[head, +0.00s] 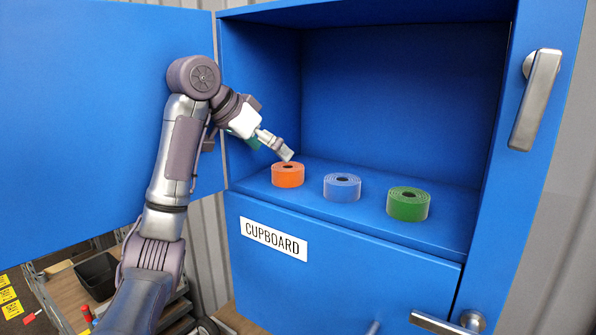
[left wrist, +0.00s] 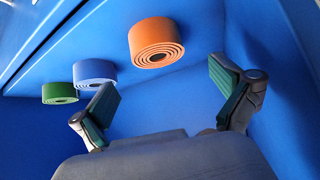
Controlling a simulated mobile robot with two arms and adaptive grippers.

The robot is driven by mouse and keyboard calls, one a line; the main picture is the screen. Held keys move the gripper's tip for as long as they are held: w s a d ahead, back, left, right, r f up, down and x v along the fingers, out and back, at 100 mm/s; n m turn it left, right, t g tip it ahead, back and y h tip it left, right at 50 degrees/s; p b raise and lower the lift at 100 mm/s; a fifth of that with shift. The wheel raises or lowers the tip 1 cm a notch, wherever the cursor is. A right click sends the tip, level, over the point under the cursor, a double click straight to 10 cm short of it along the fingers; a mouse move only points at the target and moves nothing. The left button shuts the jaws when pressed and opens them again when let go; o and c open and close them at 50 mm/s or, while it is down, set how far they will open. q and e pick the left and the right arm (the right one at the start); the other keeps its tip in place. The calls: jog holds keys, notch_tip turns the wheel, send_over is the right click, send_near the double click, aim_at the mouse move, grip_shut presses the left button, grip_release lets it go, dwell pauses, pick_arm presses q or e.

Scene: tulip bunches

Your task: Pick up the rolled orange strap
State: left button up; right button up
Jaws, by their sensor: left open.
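The rolled orange strap (head: 287,177) stands on the cupboard shelf at the left of a row of three rolls. My left gripper (head: 287,153) is just above and behind it in the head view, with its arm reaching in from the left. In the left wrist view the orange strap (left wrist: 156,43) lies ahead of the gripper (left wrist: 164,85), roughly between the lines of its two spread fingers. The fingers are open with nothing between them, apart from the strap. My right gripper is in neither view.
A blue roll (head: 342,187) and a green roll (head: 408,204) stand to the right on the same shelf (head: 452,222). The cupboard's left door (head: 90,100) is open. A label (head: 273,239) marks the closed lower front. The shelf behind the rolls is clear.

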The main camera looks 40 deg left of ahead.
aim_at(287, 167)
pick_arm(q)
jog(key=shift+w+d+f, duration=0.15)
jog(key=shift+f, duration=0.2)
jog(key=x, duration=0.2)
jog(key=shift+d+f, duration=0.15)
jog(key=shift+f, duration=0.2)
jog(key=x, duration=0.2)
jog(key=shift+w+f, duration=0.2)
jog(key=shift+w, duration=0.15)
jog(key=shift+w+f, duration=0.25)
jog(key=shift+w, duration=0.1)
jog(key=shift+s, duration=0.15)
jog(key=shift+c, duration=0.2)
jog(key=shift+r, duration=0.1)
jog(key=c, duration=1.3)
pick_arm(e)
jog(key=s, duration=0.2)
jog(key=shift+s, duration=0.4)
pick_arm(q)
jog(key=shift+o, duration=0.2)
jog(key=shift+r, duration=0.1)
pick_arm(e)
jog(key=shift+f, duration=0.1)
